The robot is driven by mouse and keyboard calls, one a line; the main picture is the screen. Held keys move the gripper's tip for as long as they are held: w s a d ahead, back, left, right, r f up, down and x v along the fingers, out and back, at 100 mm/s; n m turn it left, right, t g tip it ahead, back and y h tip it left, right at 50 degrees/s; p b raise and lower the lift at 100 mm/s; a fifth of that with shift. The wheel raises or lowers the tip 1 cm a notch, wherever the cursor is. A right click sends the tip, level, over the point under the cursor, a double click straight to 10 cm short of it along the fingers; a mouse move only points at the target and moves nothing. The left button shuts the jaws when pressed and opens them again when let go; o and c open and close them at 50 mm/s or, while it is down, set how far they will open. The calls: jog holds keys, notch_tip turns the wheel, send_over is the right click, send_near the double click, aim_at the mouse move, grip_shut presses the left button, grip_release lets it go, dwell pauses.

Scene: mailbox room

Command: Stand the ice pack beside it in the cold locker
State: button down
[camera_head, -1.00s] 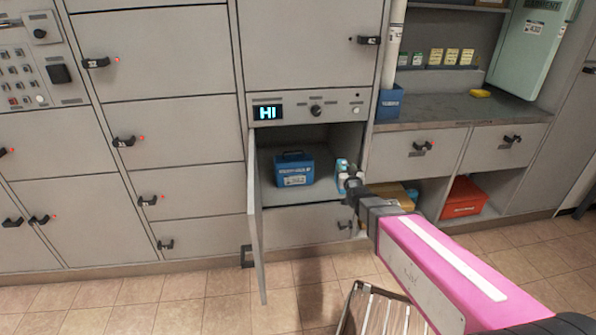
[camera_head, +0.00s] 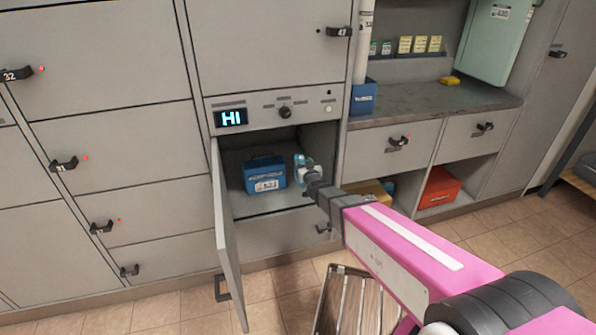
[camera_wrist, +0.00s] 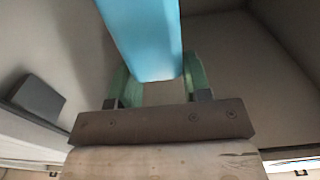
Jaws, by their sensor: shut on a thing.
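My gripper (camera_head: 306,172) is shut on the light-blue ice pack (camera_head: 299,163), at the right side of the cold locker's opening. In the wrist view the ice pack (camera_wrist: 145,35) stands up between the two greenish fingers of my gripper (camera_wrist: 155,80). The cold locker (camera_head: 240,207) is open, with its door (camera_head: 229,240) swung out on the left. A blue box (camera_head: 265,174) with a white label stands inside on the locker floor. The ice pack is to its right, with a small gap in the head view. My gripper hides the ice pack's lower end, so contact with the floor cannot be told.
A panel with a lit display (camera_head: 231,118) and knobs is above the opening. A slatted wooden item (camera_head: 350,300) is on the floor below my arm. The counter (camera_head: 430,105) and an orange-red bin (camera_head: 438,188) are to the right.

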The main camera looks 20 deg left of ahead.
jog(key=w+f, duration=0.1)
jog(key=w, duration=0.1)
jog(key=w+a+f, duration=0.1)
jog(key=w, duration=0.1)
jog(key=w+f, duration=0.2)
jog(key=shift+w+a, duration=0.2)
jog(key=shift+a, duration=0.05)
jog(key=shift+f, duration=1.95)
jog(key=c, duration=0.6)
grip_release()
jog(key=shift+f, duration=0.1)
jog(key=shift+o, duration=0.2)
jog(key=shift+s+d, duration=0.1)
jog(key=shift+s, duration=0.05)
jog(key=shift+s+d, duration=0.2)
jog(key=shift+s, duration=0.1)
jog(key=v, duration=1.1)
